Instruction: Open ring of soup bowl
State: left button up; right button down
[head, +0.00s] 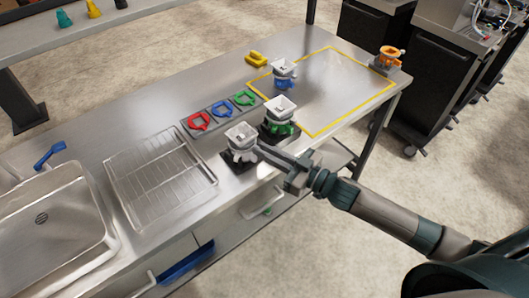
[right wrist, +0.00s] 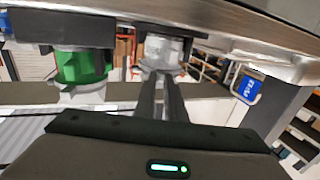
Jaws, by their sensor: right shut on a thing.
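A white square-topped dispenser (head: 240,134) with a grey-white ring part stands on a dark base near the counter's front edge. My right gripper (head: 262,149) reaches it from the right. In the right wrist view its two fingers (right wrist: 160,95) are close together at the grey-white ring part (right wrist: 163,67) of this dispenser. They are shut on that part; the exact contact is small and partly hidden. No soup bowl can be told apart by name. My left gripper is not in view.
A green-ringed dispenser (head: 280,114) stands close behind the white one, with a blue-ringed one (head: 284,72) and an orange one (head: 389,57) farther back. A tray with red, green and blue rings (head: 221,110), a wire rack (head: 160,175) and a sink (head: 55,225) lie left. The yellow-outlined area (head: 335,90) is mostly clear.

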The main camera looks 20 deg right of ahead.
jog(key=shift+w+d+n+g+y+b, duration=0.4)
jog(key=shift+n+g+y, duration=0.25)
jog(key=shift+g+y, duration=0.1)
jog(key=shift+w+d+n+g+y+b, duration=0.3)
jog(key=shift+w+d+n+g+y, duration=0.1)
jog(key=shift+n+g+y, duration=0.3)
jog(key=shift+w+d+n+g+y+b, duration=0.2)
jog(key=shift+w+n+g+y+b, duration=0.2)
jog(key=shift+n+g+y+b, duration=0.4)
jog(key=shift+w+d+n+g+y+b, duration=0.2)
jog(key=shift+w+n+g+y+b, duration=0.25)
jog(key=shift+g, duration=0.65)
jog(key=shift+w+d+n+g+y+b, duration=0.2)
jog(key=shift+w+n+g+y+b, duration=0.15)
jog(key=shift+n+g+b, duration=0.4)
jog(key=shift+g, duration=0.3)
jog(key=c, duration=1.8)
grip_release()
jog(key=shift+s+p, duration=0.1)
jog(key=shift+p, duration=0.25)
